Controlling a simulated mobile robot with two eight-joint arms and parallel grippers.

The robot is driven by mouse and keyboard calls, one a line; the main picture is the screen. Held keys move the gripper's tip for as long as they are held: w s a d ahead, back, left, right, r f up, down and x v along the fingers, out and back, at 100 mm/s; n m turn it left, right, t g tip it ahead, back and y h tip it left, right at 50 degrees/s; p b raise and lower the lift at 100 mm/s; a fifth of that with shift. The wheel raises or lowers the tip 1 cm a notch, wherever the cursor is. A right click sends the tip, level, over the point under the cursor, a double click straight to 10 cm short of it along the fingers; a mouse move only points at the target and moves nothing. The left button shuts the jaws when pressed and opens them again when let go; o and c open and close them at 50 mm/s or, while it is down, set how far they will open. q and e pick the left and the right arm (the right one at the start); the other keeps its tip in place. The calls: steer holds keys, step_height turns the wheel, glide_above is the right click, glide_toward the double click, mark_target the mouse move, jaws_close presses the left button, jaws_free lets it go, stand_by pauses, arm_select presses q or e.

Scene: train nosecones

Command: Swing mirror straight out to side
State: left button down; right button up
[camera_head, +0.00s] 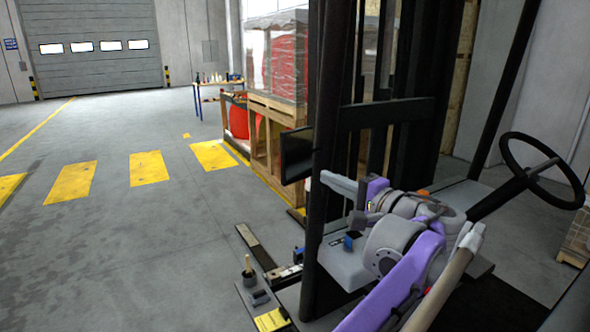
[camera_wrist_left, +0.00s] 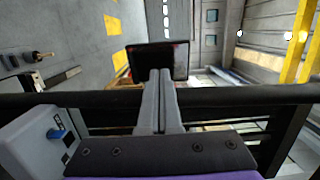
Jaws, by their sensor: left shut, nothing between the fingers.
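The mirror (camera_head: 296,155) is a dark rectangular panel beside the left side of the forklift's black front post in the head view. In the left wrist view the mirror (camera_wrist_left: 178,58) shows as a dark panel straight ahead of the fingertips. My left gripper (camera_head: 326,177) reaches past the post, its fingers pointing left towards the mirror's lower part. In the left wrist view the left gripper (camera_wrist_left: 158,74) has its grey fingers together and empty, the tips overlapping the mirror's lower edge. I cannot tell whether they touch it. My right gripper is out of view.
The forklift's black post (camera_head: 327,120) stands close to my left arm. A steering wheel (camera_head: 541,171) is at the right. A wooden crate (camera_head: 270,150) with wrapped goods stands behind the mirror. The grey floor (camera_head: 120,225) at the left is mostly clear.

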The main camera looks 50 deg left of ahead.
mark_target(286, 161)
arm_select(q)
steer(key=shift+g, duration=0.5)
steer(key=a, duration=0.4)
steer(key=a+p, duration=0.1)
steer(key=a, duration=0.7)
steer(key=shift+s+f, duration=0.25)
steer(key=shift+s, duration=0.05)
steer(key=shift+n, duration=0.3)
